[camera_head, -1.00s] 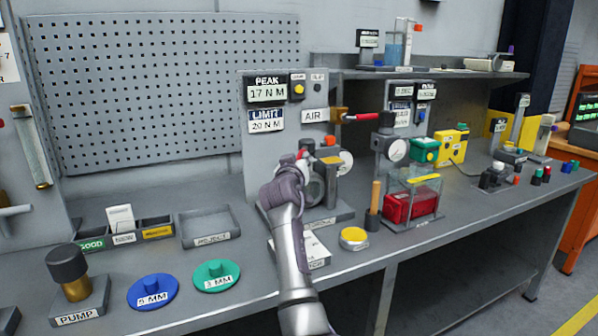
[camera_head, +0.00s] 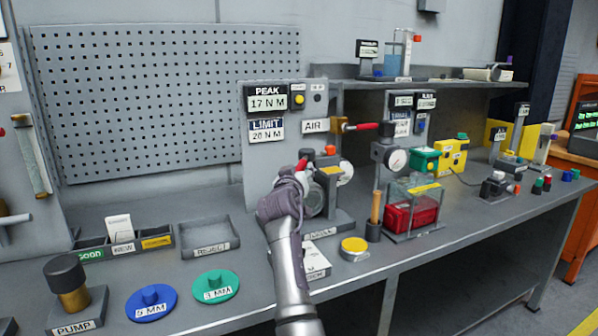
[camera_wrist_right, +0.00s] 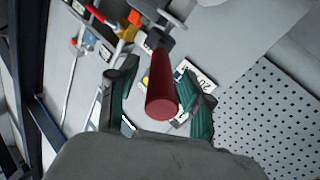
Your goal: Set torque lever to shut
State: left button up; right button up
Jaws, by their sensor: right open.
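The red lever handle (camera_wrist_right: 162,92) points toward the camera in the right wrist view. Its dark mount is just beyond it. My right gripper (camera_wrist_right: 160,105) is open, with one finger on each side of the handle; I cannot tell if either touches it. My left gripper is not in view.
An AIR lever with a red handle (camera_head: 366,127) sticks out right of the panel (camera_head: 262,170). A gauge post (camera_head: 388,150) and a red box (camera_head: 410,212) stand to the right. A yellow disc (camera_head: 354,246) lies in front. Blue (camera_head: 152,304) and green (camera_head: 216,287) discs lie front left.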

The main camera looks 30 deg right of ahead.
jog(key=v, duration=0.6)
jog(key=shift+s+a, duration=0.15)
jog(key=shift+s, duration=0.15)
jog(key=shift+c, duration=0.3)
